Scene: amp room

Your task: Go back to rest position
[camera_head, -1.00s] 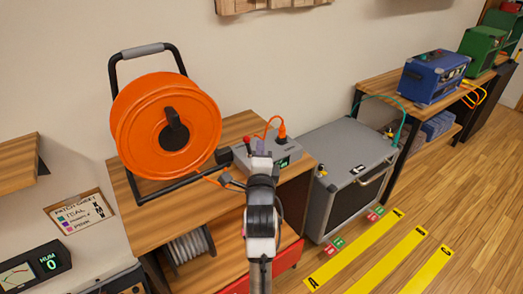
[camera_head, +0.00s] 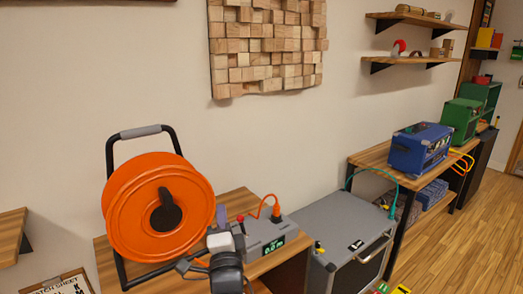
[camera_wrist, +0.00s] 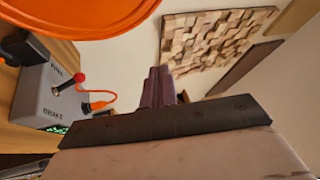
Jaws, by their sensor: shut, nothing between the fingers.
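My gripper (camera_head: 222,216) is low in the head view, in front of the wooden table and just left of the grey box. Its fingers (camera_wrist: 158,86) show in the wrist view as two dark purple fingers pressed together with nothing between them. My arm rises from the bottom edge of the head view, and most of it is out of the picture.
An orange cable reel (camera_head: 150,215) stands left of my gripper on the wooden table (camera_head: 235,200). A grey box (camera_head: 262,238) with a lit display and orange cable is close on the right. A grey cabinet (camera_head: 345,230) stands further right. Wall shelves (camera_head: 420,22) are at upper right.

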